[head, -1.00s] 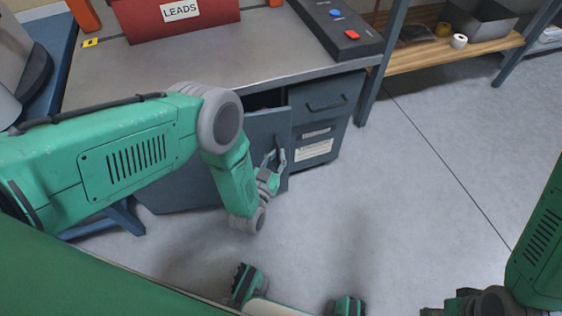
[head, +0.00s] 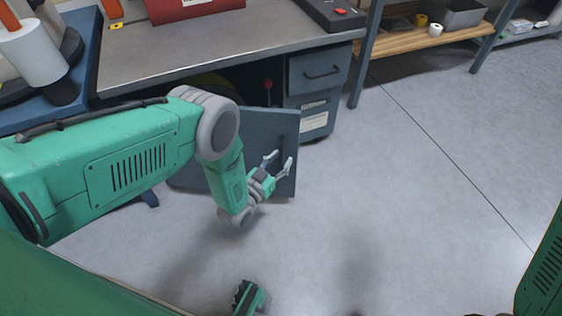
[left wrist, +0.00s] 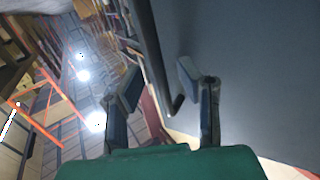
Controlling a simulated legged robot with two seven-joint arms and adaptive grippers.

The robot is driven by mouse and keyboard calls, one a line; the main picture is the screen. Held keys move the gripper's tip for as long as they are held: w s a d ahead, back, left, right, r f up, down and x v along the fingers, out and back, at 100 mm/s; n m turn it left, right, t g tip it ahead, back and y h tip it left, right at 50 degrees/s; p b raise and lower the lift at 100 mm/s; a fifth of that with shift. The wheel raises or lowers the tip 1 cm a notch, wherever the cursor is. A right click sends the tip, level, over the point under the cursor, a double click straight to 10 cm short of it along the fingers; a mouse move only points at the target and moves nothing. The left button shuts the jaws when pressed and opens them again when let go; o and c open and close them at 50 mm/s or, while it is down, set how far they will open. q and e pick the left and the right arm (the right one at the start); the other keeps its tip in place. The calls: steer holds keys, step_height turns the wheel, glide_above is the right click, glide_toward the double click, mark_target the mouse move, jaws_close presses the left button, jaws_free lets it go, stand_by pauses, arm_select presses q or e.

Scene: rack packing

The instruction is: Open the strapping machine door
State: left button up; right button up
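The machine door (head: 268,128) is a dark blue-grey panel under the bench. It stands swung out, with a dark opening behind its top edge. My left gripper (head: 278,165) is at the door's outer face, near its right edge, by the bar handle. In the left wrist view the fingers (left wrist: 158,88) are spread apart, with the dark handle (left wrist: 152,55) running between them and the door panel (left wrist: 250,70) at right. I see no finger clearly pressing on the handle.
The bench top (head: 180,52) overhangs the opening. A yellow curved thing and a red knob (head: 268,86) show inside. A drawer cabinet (head: 318,72) stands right of the opening. A wooden shelf (head: 415,40) is farther right. The floor (head: 400,190) at right is clear.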

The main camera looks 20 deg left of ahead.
arm_select(q)
steer(key=v, duration=1.2)
